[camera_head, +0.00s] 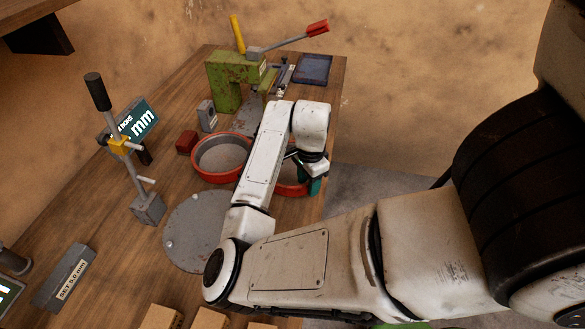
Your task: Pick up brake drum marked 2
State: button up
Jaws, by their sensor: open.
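Two red-rimmed round drums sit side by side on the wooden bench. The left drum (221,157) shows its grey inside. The right drum (289,190) is mostly hidden behind my arm. I cannot read a number on either, so I cannot tell which is marked 2. My gripper (309,180) is at the right drum, by the bench's right edge, and is partly hidden by my wrist. It is open. Whether it touches the drum cannot be seen.
A grey disc (194,232) lies in front of the drums. A gauge stand (148,207) with a display (138,119) stands left, a small red block (187,142) near the left drum. A green press (231,80) stands behind. A grey set block (65,279) and cardboard boxes (160,317) are in front.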

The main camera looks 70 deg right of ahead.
jog(key=shift+f, duration=0.1)
jog(key=c, duration=0.7)
grip_shut()
dwell(0.7)
